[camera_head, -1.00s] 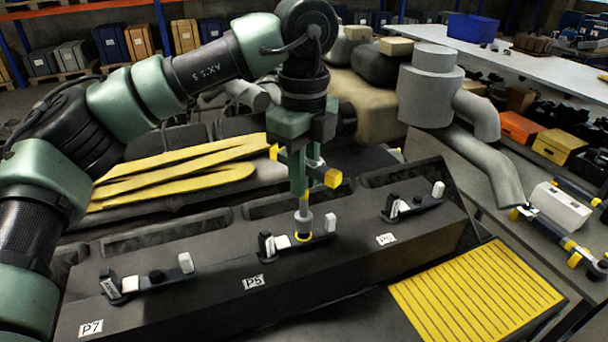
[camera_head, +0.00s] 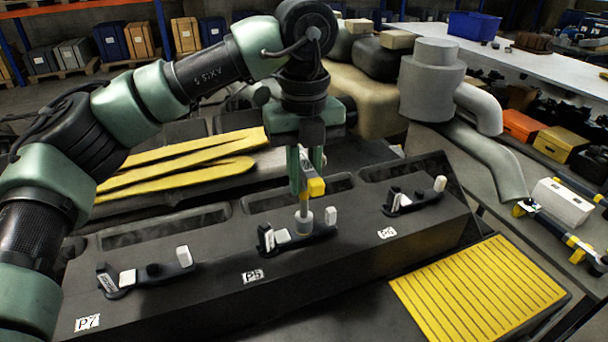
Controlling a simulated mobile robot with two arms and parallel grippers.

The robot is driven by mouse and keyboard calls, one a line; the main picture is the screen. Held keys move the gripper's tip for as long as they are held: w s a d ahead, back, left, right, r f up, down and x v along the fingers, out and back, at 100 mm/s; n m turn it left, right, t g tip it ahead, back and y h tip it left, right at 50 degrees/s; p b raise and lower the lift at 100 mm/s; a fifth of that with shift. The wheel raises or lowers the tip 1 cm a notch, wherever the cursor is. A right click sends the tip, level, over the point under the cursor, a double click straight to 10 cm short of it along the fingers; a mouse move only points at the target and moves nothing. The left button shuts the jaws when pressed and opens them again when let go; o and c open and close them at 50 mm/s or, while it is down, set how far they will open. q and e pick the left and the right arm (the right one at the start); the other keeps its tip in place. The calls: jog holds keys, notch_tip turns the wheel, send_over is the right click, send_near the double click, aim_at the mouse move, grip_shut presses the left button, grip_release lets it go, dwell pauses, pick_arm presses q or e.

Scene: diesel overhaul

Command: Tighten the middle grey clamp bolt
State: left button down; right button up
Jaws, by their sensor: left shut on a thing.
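The middle clamp (camera_head: 320,233), by the P5 label (camera_head: 252,276), is a dark bar with light blocks on the long dark block. My left gripper (camera_head: 305,168) is above it, pointing down and shut on a T-handle wrench (camera_head: 316,187) with a yellow crossbar end. The wrench stands about upright. Its grey socket (camera_head: 304,221) sits at the middle of the clamp and hides the bolt there. The crossbar's yellow end points toward the camera. My right gripper does not show.
Similar clamps are at P7 (camera_head: 150,273), to the left, and P6 (camera_head: 414,201), to the right. A yellow slatted panel (camera_head: 478,290) lies in front. A grey pipe (camera_head: 484,160) and a table with yellow-ended tools (camera_head: 546,228) are at the right.

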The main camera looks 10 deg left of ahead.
pick_arm(q)
jog(key=m, duration=1.4)
jog(key=shift+m+p, duration=0.4)
jog(key=m, duration=1.1)
jog(key=shift+m, duration=0.4)
jog(key=shift+p, duration=0.3)
